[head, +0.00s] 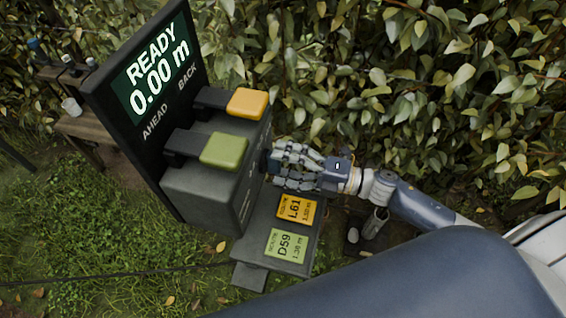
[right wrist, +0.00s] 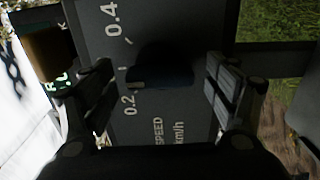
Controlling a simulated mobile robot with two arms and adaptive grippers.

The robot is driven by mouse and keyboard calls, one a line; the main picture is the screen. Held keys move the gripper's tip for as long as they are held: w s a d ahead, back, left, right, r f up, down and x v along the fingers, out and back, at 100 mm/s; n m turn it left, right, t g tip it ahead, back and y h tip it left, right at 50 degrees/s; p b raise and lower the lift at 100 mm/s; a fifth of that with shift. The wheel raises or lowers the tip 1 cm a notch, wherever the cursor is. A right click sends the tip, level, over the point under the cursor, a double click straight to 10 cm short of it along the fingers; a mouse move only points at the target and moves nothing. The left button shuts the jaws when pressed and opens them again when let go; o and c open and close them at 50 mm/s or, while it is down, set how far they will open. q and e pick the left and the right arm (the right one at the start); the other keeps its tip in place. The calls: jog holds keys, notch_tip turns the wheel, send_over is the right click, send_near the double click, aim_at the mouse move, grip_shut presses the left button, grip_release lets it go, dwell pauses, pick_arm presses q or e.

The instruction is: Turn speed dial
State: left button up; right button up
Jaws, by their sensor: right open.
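The speed dial (right wrist: 160,68) is a dark knob on the side panel of the grey control box (head: 208,190). In the right wrist view the panel (right wrist: 150,125) bears the words "SPEED km/h" and the marks 0.2 and 0.4. My right gripper (right wrist: 158,85) is open, with one finger on each side of the dial; I cannot tell whether either touches it. In the head view my right gripper (head: 277,163) is at the box's right side, and its fingers hide most of the dial. My left gripper is not in view.
A yellow-orange lever (head: 248,103) and a green lever (head: 224,151) stick out of the box, below a screen (head: 155,72) reading "READY 0.00 m". Orange (head: 296,209) and green (head: 286,246) cards lie on a grey shelf (head: 262,262). A leafy hedge (head: 430,90) stands behind.

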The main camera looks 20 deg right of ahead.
jog(key=v, duration=1.2)
dwell(0.4)
jog(key=w+d+f+m+t+h, duration=0.1)
jog(key=d+f+m+t+h, duration=0.1)
jog(key=d+f+m+h, duration=0.55)
jog(key=w+d+f+m+t+h, duration=0.2)
jog(key=f+m, duration=0.3)
jog(key=f, duration=0.6)
jog(key=s+d+f+m+g+h, duration=0.15)
jog(key=s+f+m, duration=0.25)
jog(key=f, duration=0.4)
jog(key=s+d+f+m+g+h, duration=0.1)
jog(key=s+f+m+g+h, duration=0.3)
jog(key=f, duration=0.5)
jog(key=s+a+f+m+g, duration=0.2)
jog(key=s+a+f, duration=0.2)
jog(key=s, duration=0.4)
jog(key=s+a+f+m+g, duration=0.2)
jog(key=s+f, duration=0.4)
jog(key=s, duration=0.3)
jog(key=s+a+f+m+g, duration=0.2)
jog(key=s+a+f+g, duration=0.1)
jog(key=s+a+f, duration=0.3)
jog(key=s, duration=0.2)
jog(key=shift+s+a, duration=0.25)
